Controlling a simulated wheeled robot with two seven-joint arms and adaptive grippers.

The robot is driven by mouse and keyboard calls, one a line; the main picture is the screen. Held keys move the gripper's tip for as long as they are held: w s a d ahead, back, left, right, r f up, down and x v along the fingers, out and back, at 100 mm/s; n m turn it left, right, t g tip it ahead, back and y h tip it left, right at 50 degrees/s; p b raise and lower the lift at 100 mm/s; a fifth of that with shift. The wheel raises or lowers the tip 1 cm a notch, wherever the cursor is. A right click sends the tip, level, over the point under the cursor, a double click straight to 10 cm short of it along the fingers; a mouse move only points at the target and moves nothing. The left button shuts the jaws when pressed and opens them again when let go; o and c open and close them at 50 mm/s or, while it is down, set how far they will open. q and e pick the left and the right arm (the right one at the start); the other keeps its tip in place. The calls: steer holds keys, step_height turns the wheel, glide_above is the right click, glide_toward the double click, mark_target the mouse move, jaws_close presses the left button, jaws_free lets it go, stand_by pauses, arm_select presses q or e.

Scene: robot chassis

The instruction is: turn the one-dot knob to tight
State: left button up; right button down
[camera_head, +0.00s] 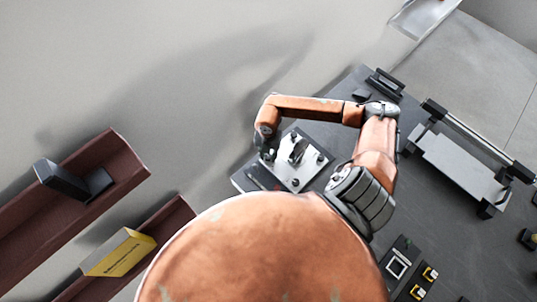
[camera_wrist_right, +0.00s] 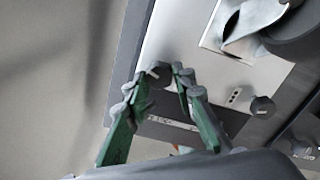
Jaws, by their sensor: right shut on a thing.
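A light metal panel (camera_head: 308,172) with several dark knobs lies on the dark work surface in the head view. My right gripper (camera_head: 267,153) reaches down at the panel's left edge. In the right wrist view its green fingers (camera_wrist_right: 165,90) are shut on a dark round knob (camera_wrist_right: 158,74), one on each side. This knob's dot marking cannot be made out. A second knob (camera_wrist_right: 262,106) stands to the right, beside a small dotted label (camera_wrist_right: 233,97). My left gripper is not in view.
A grey curved metal part (camera_wrist_right: 250,28) rises from the panel's middle. A grey plate on a rail (camera_head: 458,165) stands to the right, and small yellow-marked switches (camera_head: 425,280) lie lower right. Dark red shelves (camera_head: 105,165) hold a black part and a yellow box (camera_head: 120,253).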

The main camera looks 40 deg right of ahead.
mark_target(268, 157)
steer(key=m+p, duration=0.1)
steer(key=m, duration=0.3)
steer(key=shift+r+m+p, duration=0.1)
steer(key=shift+m+p, duration=0.2)
steer(key=shift+w+m+p, duration=0.15)
steer(key=shift+m+p, duration=0.65)
steer(key=shift+m, duration=1)
steer(key=shift+d, duration=0.1)
steer(key=c, duration=1.6)
jaws_free()
step_height(268, 157, up, 12)
steer(key=shift+f, duration=0.1)
steer(key=shift+f, duration=0.1)
